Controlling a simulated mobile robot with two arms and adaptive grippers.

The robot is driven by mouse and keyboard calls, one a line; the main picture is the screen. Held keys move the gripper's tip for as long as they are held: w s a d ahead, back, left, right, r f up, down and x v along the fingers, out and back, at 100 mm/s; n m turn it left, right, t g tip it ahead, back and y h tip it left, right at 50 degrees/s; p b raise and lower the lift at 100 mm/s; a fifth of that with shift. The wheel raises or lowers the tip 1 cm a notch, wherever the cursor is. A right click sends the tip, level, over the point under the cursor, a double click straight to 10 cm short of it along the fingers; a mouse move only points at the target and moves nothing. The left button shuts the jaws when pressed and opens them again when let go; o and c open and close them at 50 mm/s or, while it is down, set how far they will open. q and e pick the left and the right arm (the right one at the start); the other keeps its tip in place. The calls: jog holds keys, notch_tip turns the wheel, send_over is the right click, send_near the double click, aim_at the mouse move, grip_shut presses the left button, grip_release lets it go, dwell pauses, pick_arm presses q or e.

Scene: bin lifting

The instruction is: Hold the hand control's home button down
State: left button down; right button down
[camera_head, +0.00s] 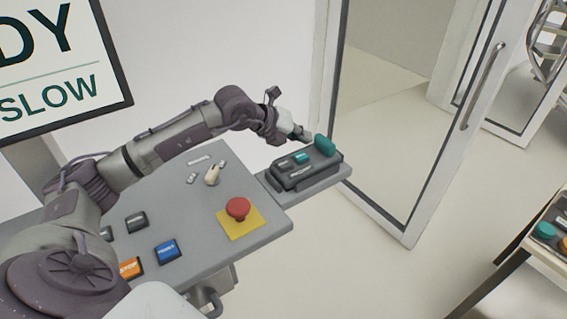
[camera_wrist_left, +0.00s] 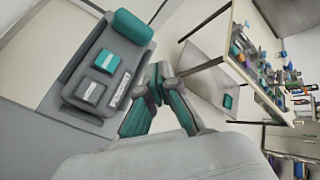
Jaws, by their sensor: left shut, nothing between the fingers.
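The hand control (camera_head: 305,175) is a dark grey box on a grey shelf at the end of the console. It carries a teal rounded knob (camera_head: 325,145), a teal button (camera_head: 302,158) and a grey button (camera_head: 284,163); the labels are too small to tell which is home. In the left wrist view the hand control (camera_wrist_left: 72,88) lies left of the fingers, with its teal knob (camera_wrist_left: 133,26) near the top. My left gripper (camera_head: 303,136) is shut and empty, close to the knob on its left; I cannot tell whether it touches. My right gripper is not in view.
The grey console (camera_head: 165,205) bears a red mushroom button (camera_head: 238,208) on a yellow plate, a blue button (camera_head: 166,251) and an orange button (camera_head: 130,268). A glass door (camera_head: 400,120) stands behind the shelf. A table (camera_head: 540,240) with coloured buttons is at right.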

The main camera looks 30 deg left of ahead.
aim_at(282, 164)
pick_arm(q)
jog(key=a+y, duration=0.3)
jog(key=a, duration=0.3)
jog(key=shift+a+r+n, duration=0.15)
jog(key=shift+r+n, duration=0.2)
jog(key=shift+n, duration=0.05)
notch_tip(282, 164, down, 8)
jog(key=b, duration=0.4)
jog(key=shift+b, duration=0.35)
jog(key=shift+f+b, duration=0.45)
jog(key=shift+b, duration=0.05)
jog(key=shift+f+b, duration=0.35)
jog(key=shift+b, duration=0.35)
